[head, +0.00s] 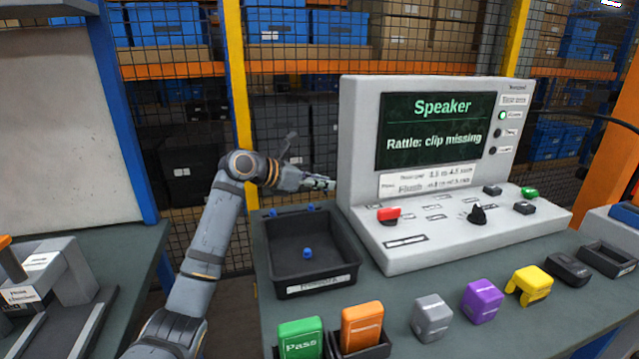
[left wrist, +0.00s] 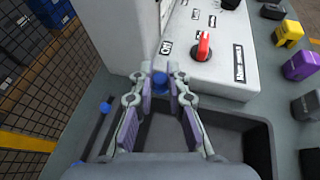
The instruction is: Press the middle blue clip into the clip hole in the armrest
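One blue clip (head: 308,252) lies in the black tray (head: 318,284). Two more blue clips, one at left (head: 272,211) and one at right (head: 310,207), show at the tray's back rim. My left gripper (head: 325,184) is above that rim, beside the console. In the left wrist view its fingers (left wrist: 159,75) are apart, with a blue clip (left wrist: 160,84) showing in the gap; it appears beyond the fingers, not gripped. Another blue clip (left wrist: 104,107) is to their left. I cannot identify the armrest or its clip hole. My right gripper is out of view.
The console (head: 362,165) with its screen reading "Rattle: clip missing" stands close right of the gripper. Green (head: 300,340), orange (head: 361,326), grey, purple and yellow blocks line the front of the bench. A grey fixture (head: 65,272) is at left, past a gap.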

